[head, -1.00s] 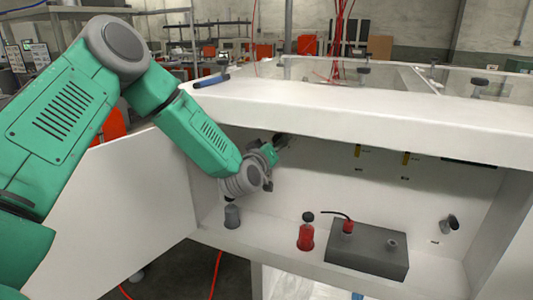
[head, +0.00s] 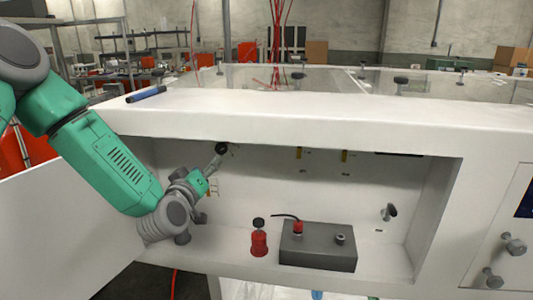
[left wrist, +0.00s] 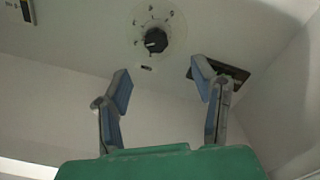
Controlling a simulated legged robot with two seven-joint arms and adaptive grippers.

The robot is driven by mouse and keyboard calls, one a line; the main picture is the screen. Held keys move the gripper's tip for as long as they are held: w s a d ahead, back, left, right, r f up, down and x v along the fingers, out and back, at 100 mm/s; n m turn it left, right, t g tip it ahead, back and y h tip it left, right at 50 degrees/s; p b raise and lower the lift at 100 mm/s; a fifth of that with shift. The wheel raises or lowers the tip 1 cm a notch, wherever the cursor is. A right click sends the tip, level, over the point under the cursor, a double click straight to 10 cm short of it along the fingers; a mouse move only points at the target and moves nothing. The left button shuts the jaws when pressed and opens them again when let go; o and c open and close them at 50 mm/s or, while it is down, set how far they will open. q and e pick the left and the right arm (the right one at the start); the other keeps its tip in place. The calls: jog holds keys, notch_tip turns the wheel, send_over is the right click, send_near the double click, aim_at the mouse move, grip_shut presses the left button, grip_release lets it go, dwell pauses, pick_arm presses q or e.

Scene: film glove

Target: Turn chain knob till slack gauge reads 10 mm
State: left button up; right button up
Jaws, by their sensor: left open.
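A black round knob (left wrist: 155,41) with a pale marked dial (left wrist: 176,24) around it sits on the recess wall in the left wrist view. A narrow gauge-like slot with a yellow mark (left wrist: 22,11) shows at the upper left there; its reading is too small to tell. My left gripper (left wrist: 163,82) is open and empty, its two fingers apart below the knob in that picture and not touching it. In the head view, my left gripper (head: 206,183) is inside the recess at its left end. My right gripper is not in view.
A red bottle (head: 259,243) and a grey box (head: 318,247) with a red-capped fitting stand on the recess floor. A grey knob (head: 389,212) sticks out at the right. The white top edge (head: 310,115) overhangs the recess. A dark slot (left wrist: 232,71) lies behind the right finger.

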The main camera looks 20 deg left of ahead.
pick_arm(q)
jog(key=s+d+f+m+g+h, duration=0.35)
jog(key=s+d+f, duration=0.2)
jog(key=f, duration=0.55)
jog(key=s+d+f+m+g+h, duration=0.2)
jog(key=s+d+f+g, duration=0.25)
jog(key=s+f, duration=0.4)
jog(key=s+f+m+g, duration=0.1)
jog(key=s+f+g, duration=0.2)
jog(key=s, duration=0.4)
jog(key=s+d+f+m+g, duration=0.1)
jog(key=s+f+g, duration=0.2)
jog(key=s+f, duration=0.2)
jog(key=s+d+f+m+g+y, duration=0.1)
jog(key=s+f, duration=0.4)
jog(key=s, duration=0.6)
jog(key=shift+s+d+m+g, duration=0.25)
jog(key=shift+m+g, duration=0.2)
jog(key=shift+g, duration=0.45)
jog(key=shift+w, duration=0.15)
